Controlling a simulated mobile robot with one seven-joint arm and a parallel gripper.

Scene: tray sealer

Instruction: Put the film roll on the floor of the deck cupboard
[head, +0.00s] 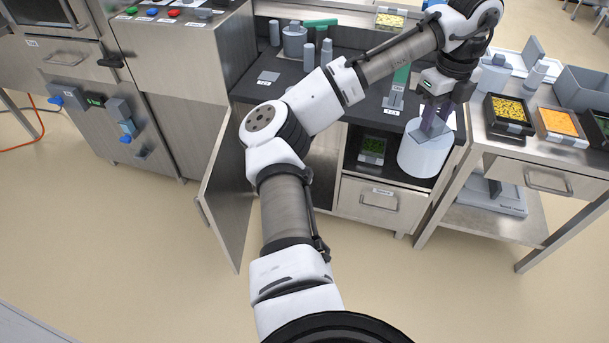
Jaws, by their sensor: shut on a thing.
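The film roll (424,157) is a wide white cylinder standing upright in front of the right end of the dark deck (345,98). My gripper (430,132) comes down from above and is shut on the roll's upper part; the exact grip on it is partly hidden. The deck cupboard is under the deck, with its grey door (222,195) swung open at the left. My arm crosses in front of the cupboard and hides most of its inside and floor. I cannot tell whether the roll touches anything beneath it.
Right of the cupboard are an open bay with a green-screened device (371,148) and a drawer (382,198) below. A side table (505,150) with food trays stands at the right. Bottles and a pot (294,42) stand on the deck. The front floor is clear.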

